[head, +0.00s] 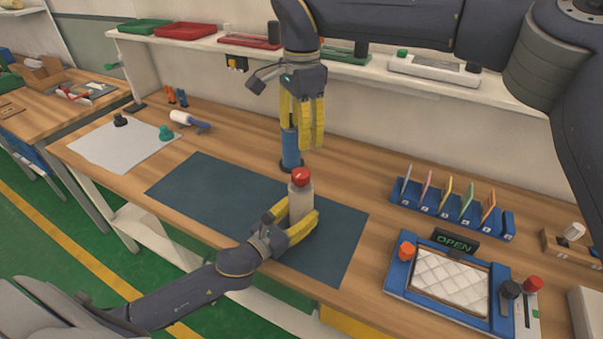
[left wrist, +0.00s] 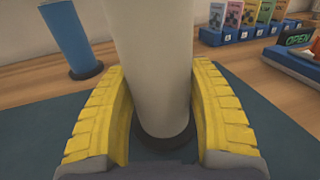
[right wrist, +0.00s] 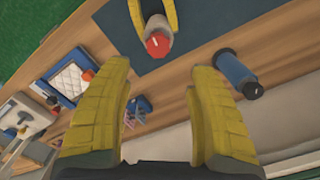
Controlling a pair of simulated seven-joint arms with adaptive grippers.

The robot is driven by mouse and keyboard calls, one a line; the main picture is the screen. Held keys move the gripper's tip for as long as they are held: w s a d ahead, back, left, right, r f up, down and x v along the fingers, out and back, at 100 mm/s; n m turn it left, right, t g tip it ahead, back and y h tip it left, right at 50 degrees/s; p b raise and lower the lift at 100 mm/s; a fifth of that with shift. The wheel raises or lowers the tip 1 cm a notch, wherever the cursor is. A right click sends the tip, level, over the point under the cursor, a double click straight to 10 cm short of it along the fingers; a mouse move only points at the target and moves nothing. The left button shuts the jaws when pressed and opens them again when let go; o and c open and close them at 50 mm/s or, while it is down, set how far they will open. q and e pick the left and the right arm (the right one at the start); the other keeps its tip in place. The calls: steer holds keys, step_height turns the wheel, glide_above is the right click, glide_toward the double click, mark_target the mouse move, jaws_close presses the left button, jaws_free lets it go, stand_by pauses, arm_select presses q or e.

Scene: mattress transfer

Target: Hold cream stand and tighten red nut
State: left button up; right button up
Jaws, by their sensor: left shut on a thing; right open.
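The cream stand (head: 300,203) stands upright on the dark mat, with the red nut (head: 301,177) on its top. My left gripper (head: 298,222) is shut around the cream stand's lower part; its yellow fingers flank the stand (left wrist: 155,70) in the left wrist view. My right gripper (head: 308,143) points down, open and empty, above and behind the stand, in front of a blue cylinder. In the right wrist view the red nut (right wrist: 158,43) shows beyond the open fingers, apart from them, with the stand (right wrist: 155,24) beneath it.
A blue cylinder (head: 291,150) on a dark base stands just behind the cream stand. The dark mat (head: 205,195) is bare to the left. At right are a blue rack (head: 450,215) with coloured cards and a blue-framed tray (head: 400,278) holding a white quilted pad. A shelf (head: 350,62) runs behind.

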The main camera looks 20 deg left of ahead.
mark_target(302, 173)
step_height(302, 173, down, 12)
steer(key=shift+d+f, duration=0.1)
steer(key=shift+d, duration=0.05)
stand_by(0.5)
jaws_close()
stand_by(0.5)
